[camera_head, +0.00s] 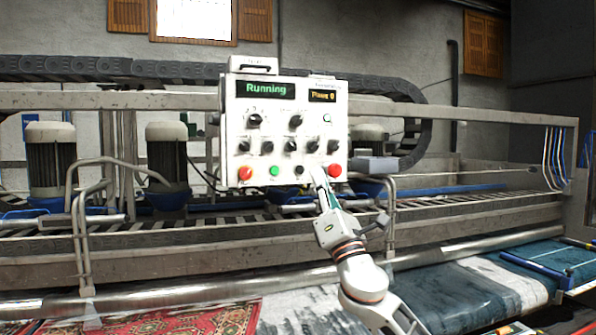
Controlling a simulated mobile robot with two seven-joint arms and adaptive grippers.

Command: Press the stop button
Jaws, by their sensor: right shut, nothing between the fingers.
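A white control panel (275,128) stands in the middle of the view, with a green "Running" display (265,89) and a smaller yellow display (322,96). Its bottom row has a red button (246,173) at the left, a green button (274,170), a black button (299,170) and another red button (334,170) at the right. Labels by the buttons are too small to read. My right gripper (319,175) is shut and empty, its tips at the panel's lower edge just left of the right red button. Contact cannot be told. My left gripper is out of view.
Several dark knobs cover the panel above the buttons. Behind it stands the rug scrubber's long frame (480,215) with motors (50,160) and a cable chain (90,67). Metal tube rails (82,235) stand on both sides. Rugs (185,322) lie below in front.

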